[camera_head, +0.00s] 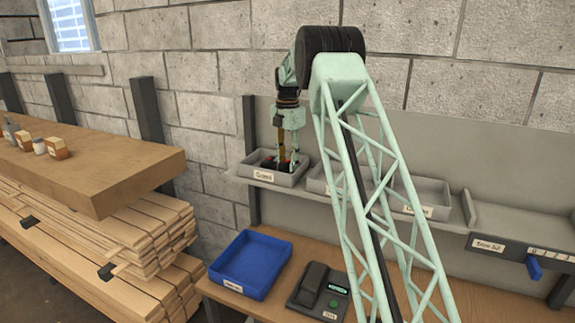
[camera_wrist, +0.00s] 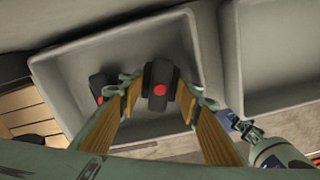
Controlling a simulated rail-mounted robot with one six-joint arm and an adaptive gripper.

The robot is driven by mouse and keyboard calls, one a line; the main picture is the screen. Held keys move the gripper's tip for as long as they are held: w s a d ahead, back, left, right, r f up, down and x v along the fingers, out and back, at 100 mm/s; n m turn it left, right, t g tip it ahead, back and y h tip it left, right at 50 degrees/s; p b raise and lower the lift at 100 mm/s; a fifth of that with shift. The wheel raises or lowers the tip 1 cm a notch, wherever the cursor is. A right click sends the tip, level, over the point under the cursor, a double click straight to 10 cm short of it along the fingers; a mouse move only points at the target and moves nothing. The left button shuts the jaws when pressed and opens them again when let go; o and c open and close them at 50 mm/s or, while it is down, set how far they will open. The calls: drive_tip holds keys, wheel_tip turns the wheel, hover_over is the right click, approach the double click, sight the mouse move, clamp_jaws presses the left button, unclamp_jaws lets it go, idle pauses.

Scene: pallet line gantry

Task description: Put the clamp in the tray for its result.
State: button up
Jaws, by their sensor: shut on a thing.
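My gripper (camera_head: 287,160) points down at the left grey tray (camera_head: 256,177) on the wall shelf. It is shut on a dark clamp with a red round spot (camera_wrist: 160,90), which sits between the fingertips in the wrist view. The held clamp is over or inside this tray; I cannot tell whether it touches the floor. A second dark piece with a red spot (camera_wrist: 99,90) lies in the tray beside my left finger, partly hidden by it. The tray's front label is too small to read surely. In the wrist view the tray's rim (camera_wrist: 100,40) surrounds the fingertips.
More grey trays (camera_head: 432,190) stand to the right on the shelf, partly behind my arm. Below are a blue bin (camera_head: 250,265) and a dark device with a green display and button (camera_head: 318,290) on the bench. A wooden table with stacked planks (camera_head: 120,240) stands left.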

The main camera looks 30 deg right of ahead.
sight(287, 161)
drive_tip(key=shift+f, duration=0.25)
drive_tip(key=shift+f, duration=0.1)
drive_tip(key=o, duration=0.8)
wheel_tip(287, 161, up, 12)
idle(0.7)
drive_tip(key=shift+a+r, duration=0.1)
drive_tip(key=shift+r, duration=0.1)
idle(0.6)
